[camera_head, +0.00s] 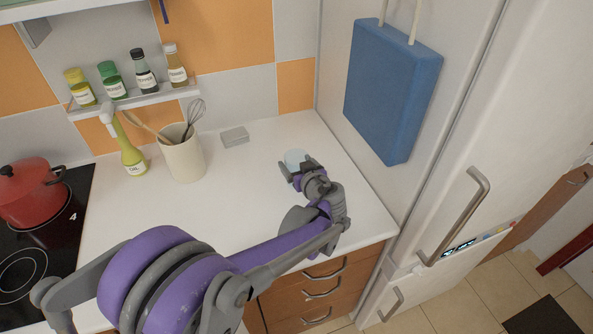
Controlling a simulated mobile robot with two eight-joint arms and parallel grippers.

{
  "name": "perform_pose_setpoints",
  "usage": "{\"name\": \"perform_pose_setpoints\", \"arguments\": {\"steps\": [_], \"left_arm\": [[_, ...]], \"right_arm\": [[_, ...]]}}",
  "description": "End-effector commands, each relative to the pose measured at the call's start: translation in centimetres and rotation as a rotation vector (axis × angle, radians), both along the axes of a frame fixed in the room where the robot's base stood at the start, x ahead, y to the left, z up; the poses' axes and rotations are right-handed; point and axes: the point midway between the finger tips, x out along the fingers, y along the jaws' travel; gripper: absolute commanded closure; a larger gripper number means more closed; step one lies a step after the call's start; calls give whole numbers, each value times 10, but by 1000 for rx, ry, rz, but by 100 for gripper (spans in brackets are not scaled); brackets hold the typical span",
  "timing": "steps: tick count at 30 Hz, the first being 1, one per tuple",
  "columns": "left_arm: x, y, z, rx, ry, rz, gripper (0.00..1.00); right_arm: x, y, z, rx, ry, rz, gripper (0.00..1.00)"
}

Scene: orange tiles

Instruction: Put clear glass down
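The clear glass (294,156) shows as a pale, see-through round shape at the right end of the white counter (238,185), in front of the back wall. My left gripper (297,170) is at the near side of the glass, its two fingers apart and reaching toward it. The fingers and wrist hide the lower part of the glass. I cannot tell whether the fingers touch it, or whether the glass rests on the counter. My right gripper is not in view.
A utensil holder (183,158), a yellow-green bottle (132,160) and a small grey box (235,137) stand on the counter. A red pot (32,194) sits on the black stove at left. A blue board (392,90) hangs on the fridge side. The middle counter is clear.

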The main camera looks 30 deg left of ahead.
Motion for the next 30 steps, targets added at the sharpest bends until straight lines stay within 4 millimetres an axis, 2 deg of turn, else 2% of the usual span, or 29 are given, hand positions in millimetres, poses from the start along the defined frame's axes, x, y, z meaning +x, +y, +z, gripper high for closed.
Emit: {"name": "perform_pose_setpoints", "arguments": {"steps": [1, 11, 20, 23, 30], "left_arm": [[0, 0, 0, 0, 0, 0, 25], [0, 0, 0, 0, 0, 0, 85], [0, 0, 6, 0, 0, 0, 86], [0, 0, 20, 1, -1, 0, 86], [0, 0, 70, 0, -1, 0, 86]], "right_arm": [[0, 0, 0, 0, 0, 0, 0], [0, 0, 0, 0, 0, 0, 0], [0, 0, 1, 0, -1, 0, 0], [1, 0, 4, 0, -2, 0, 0], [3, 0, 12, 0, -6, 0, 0]]}}
